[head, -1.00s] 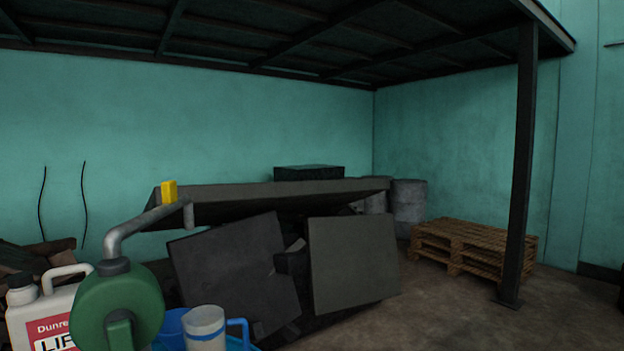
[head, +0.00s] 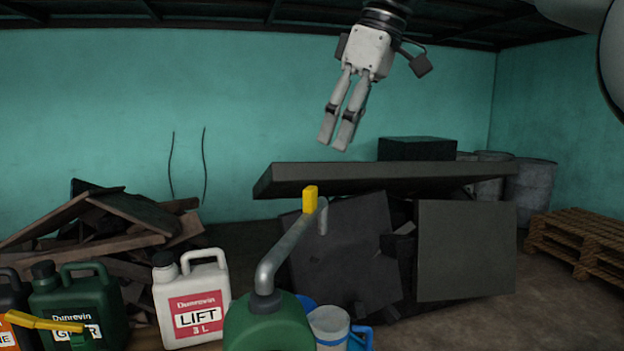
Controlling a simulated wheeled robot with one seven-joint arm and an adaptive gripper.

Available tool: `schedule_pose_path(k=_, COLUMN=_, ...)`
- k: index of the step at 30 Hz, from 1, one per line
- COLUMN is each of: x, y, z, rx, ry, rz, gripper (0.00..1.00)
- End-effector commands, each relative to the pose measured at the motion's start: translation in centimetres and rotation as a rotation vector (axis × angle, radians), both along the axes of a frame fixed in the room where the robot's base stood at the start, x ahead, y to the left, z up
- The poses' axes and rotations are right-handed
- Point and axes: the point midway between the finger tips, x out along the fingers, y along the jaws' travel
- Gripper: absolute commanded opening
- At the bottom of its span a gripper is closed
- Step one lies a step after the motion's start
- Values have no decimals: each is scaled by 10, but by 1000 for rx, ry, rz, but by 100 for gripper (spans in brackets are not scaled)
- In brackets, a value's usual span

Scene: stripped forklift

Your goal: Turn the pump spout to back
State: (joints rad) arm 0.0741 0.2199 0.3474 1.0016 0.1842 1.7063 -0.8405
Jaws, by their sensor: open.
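The pump spout (head: 283,249) is a grey bent pipe rising from the dark cap of a round green pump body (head: 265,325) at the lower middle of the head view. It slants up and to the right, and its short end turns down. A yellow block (head: 310,199) sits near the spout's outer end. My gripper (head: 335,142) hangs above the spout, pointing down and slightly left. It is empty and apart from the spout, with a narrow gap between its fingers. The lower part of the pump is cut off by the picture edge.
A white jug labelled LIFT (head: 190,300) and a dark green jug (head: 80,305) stand left of the pump. A measuring jug (head: 329,327) stands close on its right. Dark panels (head: 466,250) lean behind. A wood pile (head: 110,225) lies back left.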

Motion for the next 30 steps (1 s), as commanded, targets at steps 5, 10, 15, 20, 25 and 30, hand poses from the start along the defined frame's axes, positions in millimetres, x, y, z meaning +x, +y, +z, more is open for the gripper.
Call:
schedule_pose_path(k=5, x=11, y=4, z=18, rx=42, ry=-7, rz=118, gripper=49)
schedule_pose_path(k=10, x=14, y=5, z=19, rx=52, ry=-9, rz=151, gripper=49)
schedule_pose_path(k=15, x=15, y=10, z=6, rx=51, ry=-9, rz=151, gripper=49)
schedule_pose_path(k=20, x=17, y=19, z=-16, rx=51, ry=-7, rz=150, gripper=49)
schedule_pose_path(k=25, x=19, y=31, z=-45, rx=51, ry=-6, rz=151, gripper=49)
schedule_pose_path(k=30, x=22, y=43, z=-74, rx=52, ry=-7, rz=150, gripper=49)
